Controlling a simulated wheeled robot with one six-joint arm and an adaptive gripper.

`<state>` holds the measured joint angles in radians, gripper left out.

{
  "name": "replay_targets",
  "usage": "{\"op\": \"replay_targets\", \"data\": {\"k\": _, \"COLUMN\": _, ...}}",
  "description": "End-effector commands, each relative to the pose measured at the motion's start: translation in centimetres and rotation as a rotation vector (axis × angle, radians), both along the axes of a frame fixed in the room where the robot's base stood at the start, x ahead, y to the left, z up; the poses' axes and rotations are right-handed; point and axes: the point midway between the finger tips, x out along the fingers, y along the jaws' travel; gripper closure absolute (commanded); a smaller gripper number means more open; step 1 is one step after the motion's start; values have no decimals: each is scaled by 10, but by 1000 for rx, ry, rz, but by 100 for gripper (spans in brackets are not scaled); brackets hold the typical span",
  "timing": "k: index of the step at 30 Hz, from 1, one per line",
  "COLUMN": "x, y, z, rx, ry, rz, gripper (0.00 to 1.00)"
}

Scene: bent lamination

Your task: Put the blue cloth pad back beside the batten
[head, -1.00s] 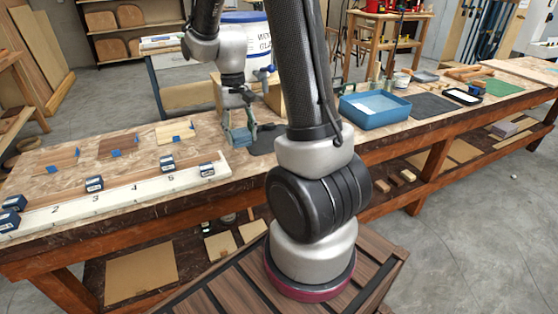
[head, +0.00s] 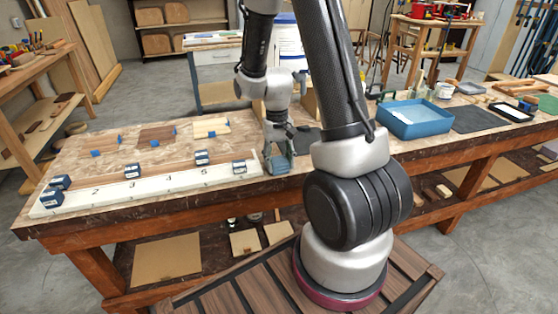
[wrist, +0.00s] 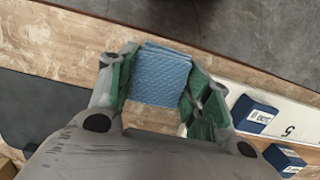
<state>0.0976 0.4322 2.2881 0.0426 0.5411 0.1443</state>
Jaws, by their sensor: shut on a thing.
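My gripper (wrist: 155,95) is shut on the blue cloth pad (wrist: 160,75), a quilted, folded pad between its green-lined fingers. In the head view my gripper (head: 279,150) is low over the bench, just right of the batten's right end. The pad (head: 280,166) shows there as a small blue patch near the bench's front edge. I cannot tell whether it touches the bench top. The batten (head: 100,194) is a long white strip with numbers, lying along the front of the bench. Its end (wrist: 290,115) shows right of the gripper in the wrist view.
Several dark blue labelled blocks (head: 132,171) stand on or along the batten. Small wood samples with blue tape (head: 156,135) lie behind it. A dark mat (wrist: 40,110) lies left of my gripper in the wrist view. A blue tray (head: 415,119) stands further right.

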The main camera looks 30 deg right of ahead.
Motion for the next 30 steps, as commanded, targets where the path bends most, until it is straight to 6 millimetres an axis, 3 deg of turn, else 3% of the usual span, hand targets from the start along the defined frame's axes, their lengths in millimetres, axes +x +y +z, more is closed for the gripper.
{"op": "replay_targets", "data": {"k": 4, "x": 0, "y": 0, "z": -2, "rx": 0, "ry": 1, "rz": 0, "gripper": 77}}
{"op": "replay_targets", "data": {"k": 5, "x": 0, "y": 0, "z": -3, "rx": 0, "ry": 0, "rz": 0, "gripper": 49}}
{"op": "replay_targets", "data": {"k": 8, "x": 0, "y": 0, "z": -2, "rx": 0, "ry": 0, "rz": 0, "gripper": 31}}
{"op": "replay_targets", "data": {"k": 20, "x": 1, "y": 0, "z": 2, "rx": 0, "ry": -1, "rz": 0, "gripper": 29}}
{"op": "replay_targets", "data": {"k": 23, "x": 3, "y": -1, "z": 14, "rx": 0, "ry": -4, "rz": 0, "gripper": 29}}
{"op": "replay_targets", "data": {"k": 30, "x": 10, "y": -3, "z": 68, "rx": -1, "ry": -7, "rz": 0, "gripper": 29}}
